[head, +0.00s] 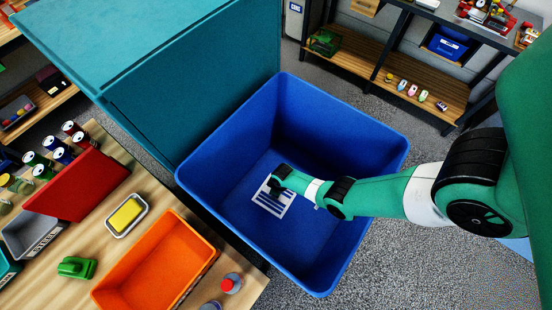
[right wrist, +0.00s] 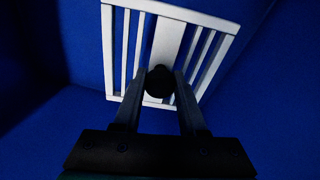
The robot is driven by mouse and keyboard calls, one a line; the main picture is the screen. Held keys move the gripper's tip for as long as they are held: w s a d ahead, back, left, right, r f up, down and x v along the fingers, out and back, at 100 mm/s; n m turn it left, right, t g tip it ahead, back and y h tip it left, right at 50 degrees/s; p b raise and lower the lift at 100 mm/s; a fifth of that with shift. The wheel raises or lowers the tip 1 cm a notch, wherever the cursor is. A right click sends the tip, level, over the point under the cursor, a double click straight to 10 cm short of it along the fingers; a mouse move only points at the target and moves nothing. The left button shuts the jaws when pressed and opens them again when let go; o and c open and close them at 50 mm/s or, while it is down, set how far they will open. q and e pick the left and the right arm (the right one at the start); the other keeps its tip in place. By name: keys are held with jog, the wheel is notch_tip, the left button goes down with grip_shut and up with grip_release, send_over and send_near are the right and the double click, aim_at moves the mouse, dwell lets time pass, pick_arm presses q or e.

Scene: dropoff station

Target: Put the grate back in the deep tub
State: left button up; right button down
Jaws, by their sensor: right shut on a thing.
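The white slatted grate (head: 270,199) is inside the deep blue tub (head: 220,160) in the head view. My right arm reaches over the tub's right wall, and the right gripper is down inside, over the grate. In the right wrist view my right gripper (right wrist: 160,85) is shut on the dark round knob (right wrist: 160,79) at the middle of the grate (right wrist: 165,18). Blue tub surfaces surround the grate there. I cannot tell whether the grate touches the tub floor. My left gripper is not in view.
A large teal panel (head: 190,90) stands at the tub's back left. On the wooden table at left are an orange bin (head: 150,270), a yellow item in a dish (head: 126,215), a red panel (head: 78,184) and several cans. Shelves (head: 425,90) stand behind at right. Grey floor lies right of the tub.

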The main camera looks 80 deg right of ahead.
pick_arm(q)
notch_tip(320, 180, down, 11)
jog(key=b, duration=0.8)
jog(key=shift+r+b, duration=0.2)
jog(key=shift+b, duration=0.15)
pick_arm(e)
notch_tip(320, 180, down, 11)
jog(key=shift+r, duration=0.15)
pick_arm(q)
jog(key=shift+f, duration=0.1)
pick_arm(e)
jog(key=shift+f+b, duration=2.1)
grip_release()
pick_arm(q)
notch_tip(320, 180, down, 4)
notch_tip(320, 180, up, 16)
jog(key=p, duration=1.6)
pick_arm(e)
notch_tip(320, 180, up, 16)
jog(key=shift+r, duration=0.1)
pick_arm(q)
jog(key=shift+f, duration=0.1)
